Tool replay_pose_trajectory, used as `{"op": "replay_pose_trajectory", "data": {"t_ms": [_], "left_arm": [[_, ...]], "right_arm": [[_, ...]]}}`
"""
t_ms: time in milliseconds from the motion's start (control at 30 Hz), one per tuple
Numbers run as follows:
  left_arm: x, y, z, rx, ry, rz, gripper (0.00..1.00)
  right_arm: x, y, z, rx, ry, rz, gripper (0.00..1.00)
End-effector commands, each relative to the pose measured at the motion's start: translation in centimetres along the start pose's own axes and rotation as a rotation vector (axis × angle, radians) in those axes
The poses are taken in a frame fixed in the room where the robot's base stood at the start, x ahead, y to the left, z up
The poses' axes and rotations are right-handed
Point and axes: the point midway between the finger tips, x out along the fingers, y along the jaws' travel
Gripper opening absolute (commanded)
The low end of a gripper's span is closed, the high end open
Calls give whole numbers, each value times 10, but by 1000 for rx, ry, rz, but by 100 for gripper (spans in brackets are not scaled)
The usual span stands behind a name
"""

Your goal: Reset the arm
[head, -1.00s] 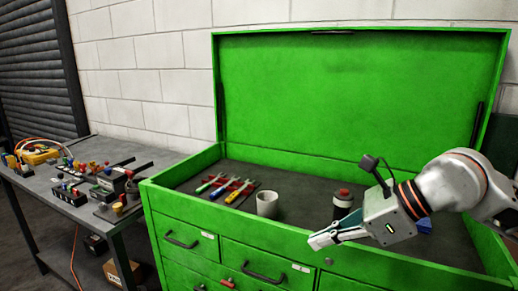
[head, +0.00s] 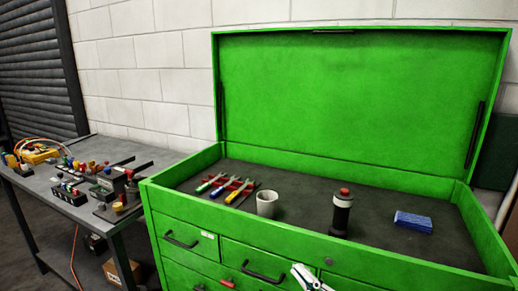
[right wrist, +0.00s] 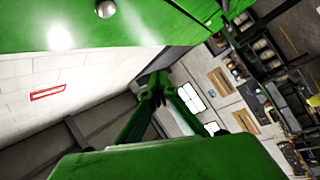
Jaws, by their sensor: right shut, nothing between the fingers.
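My right gripper (head: 306,276) shows only by its fingertips at the bottom edge of the head view, in front of the green tool chest (head: 180,209). Its fingers are together and empty; they also show in the right wrist view (right wrist: 158,92). My left gripper is in neither view. The chest's lid stands open.
A grey workbench (head: 55,199) with parts stands left.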

Motion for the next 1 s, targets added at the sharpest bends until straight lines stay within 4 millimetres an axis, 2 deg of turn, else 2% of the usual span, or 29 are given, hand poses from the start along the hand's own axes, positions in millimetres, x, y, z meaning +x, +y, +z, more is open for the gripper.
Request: {"op": "replay_pose_trajectory", "data": {"t_ms": [33, 100, 233, 367, 400, 533, 600, 700, 1000], "left_arm": [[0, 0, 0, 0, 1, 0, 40], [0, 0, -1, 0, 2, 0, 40], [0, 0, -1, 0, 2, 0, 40], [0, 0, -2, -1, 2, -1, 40], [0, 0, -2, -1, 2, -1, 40], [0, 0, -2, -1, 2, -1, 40], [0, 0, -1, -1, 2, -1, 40], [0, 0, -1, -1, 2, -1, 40], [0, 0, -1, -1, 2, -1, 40]], "right_arm": [[-20, -21, 25, 99, -107, -5, 0], [-48, -46, 55, 221, -243, -11, 0], [-108, -98, 98, 421, -476, -31, 0], [-173, -150, 123, 593, -687, -55, 0], [-192, -164, 127, 639, -742, -61, 0], [-242, -200, 131, 751, -881, -79, 0], [-260, -212, 132, 790, -930, -85, 0], [-274, -222, 131, 822, -968, -91, 0], [-277, -224, 131, 829, -978, -93, 0]]}}
